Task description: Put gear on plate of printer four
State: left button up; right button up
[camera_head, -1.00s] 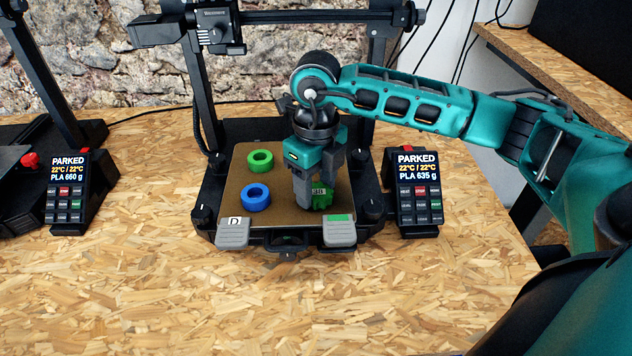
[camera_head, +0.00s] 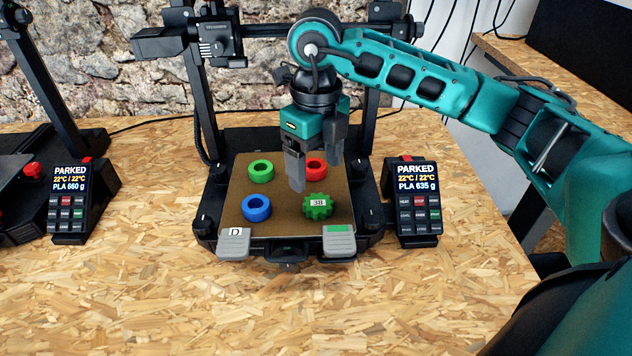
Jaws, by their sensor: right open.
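My right gripper (camera_head: 316,172) hangs above the plate, behind and above the gear, fingers down, open and empty. The gear is clear of the fingers. A green ring (camera_head: 261,172), a blue ring (camera_head: 257,208) and a red ring (camera_head: 315,167) also lie on the plate. The red ring is partly hidden by the gripper. My left gripper is not in view.
Two grey clips (camera_head: 234,242) sit at the plate's front corners, the left one marked D. A control panel (camera_head: 413,202) stands to the right of the printer. Another panel (camera_head: 70,199) and a second printer stand at the left. The front of the table (camera_head: 300,310) is clear.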

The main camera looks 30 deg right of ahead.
notch_tip(320, 180, up, 5)
dwell(0.8)
